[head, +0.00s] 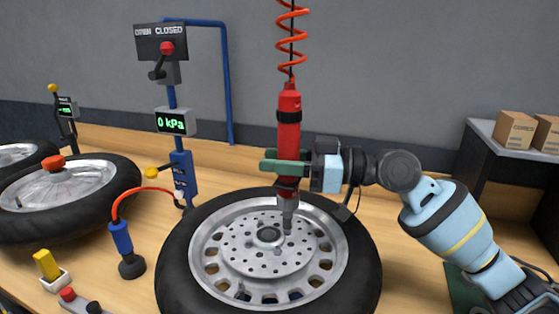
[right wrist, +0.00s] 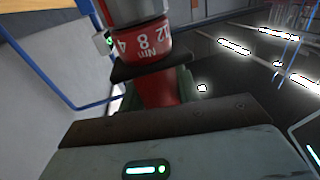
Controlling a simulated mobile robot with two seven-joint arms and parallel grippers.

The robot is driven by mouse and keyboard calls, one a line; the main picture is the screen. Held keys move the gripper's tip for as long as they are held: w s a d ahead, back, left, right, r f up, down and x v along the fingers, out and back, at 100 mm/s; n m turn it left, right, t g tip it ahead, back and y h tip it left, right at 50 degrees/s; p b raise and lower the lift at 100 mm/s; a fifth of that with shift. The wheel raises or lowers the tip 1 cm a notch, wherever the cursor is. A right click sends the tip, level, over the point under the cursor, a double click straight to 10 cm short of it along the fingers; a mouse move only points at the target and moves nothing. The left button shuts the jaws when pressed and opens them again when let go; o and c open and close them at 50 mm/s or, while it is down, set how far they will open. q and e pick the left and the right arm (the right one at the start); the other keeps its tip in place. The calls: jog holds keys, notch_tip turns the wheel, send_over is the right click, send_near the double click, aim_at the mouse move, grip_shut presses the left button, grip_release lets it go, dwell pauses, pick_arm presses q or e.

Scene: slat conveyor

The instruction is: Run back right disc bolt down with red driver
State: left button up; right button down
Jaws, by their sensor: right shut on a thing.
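The red driver (head: 289,135) hangs upright from a coiled red cord, and its grey bit points down at the wheel disc (head: 240,252). My right gripper (head: 281,168) is shut around the driver's lower body with its green fingers. The bit's tip is at the disc's back right, just right of the centre hub (head: 268,235). I cannot tell whether it touches a bolt, as the tip covers that spot. In the right wrist view the driver's red ring (right wrist: 145,45) shows the numbers 4, 8, 12 and Nm. My left gripper is not seen.
The black tyre (head: 180,262) surrounds the disc. A blue post with a 0 kPa display (head: 174,122) and an open/closed lever panel (head: 162,45) stands behind. A blue nozzle (head: 121,238) with red hose and another wheel (head: 70,200) lie left. Cardboard boxes (head: 515,129) sit right.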

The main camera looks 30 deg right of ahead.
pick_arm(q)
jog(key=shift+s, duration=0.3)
pick_arm(e)
jog(key=shift+r, duration=0.1)
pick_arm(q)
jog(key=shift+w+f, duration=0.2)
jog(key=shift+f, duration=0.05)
pick_arm(e)
jog(key=shift+f, duration=0.45)
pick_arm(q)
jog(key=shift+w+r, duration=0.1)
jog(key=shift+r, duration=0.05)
pick_arm(e)
jog(key=shift+r, duration=0.15)
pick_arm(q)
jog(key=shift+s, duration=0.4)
pick_arm(e)
jog(key=shift+r, duration=0.1)
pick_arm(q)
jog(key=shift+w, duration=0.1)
pick_arm(e)
jog(key=shift+r, duration=0.1)
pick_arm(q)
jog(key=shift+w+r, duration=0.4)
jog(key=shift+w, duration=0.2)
pick_arm(e)
jog(key=shift+r, duration=0.35)
jog(key=shift+r, duration=0.1)
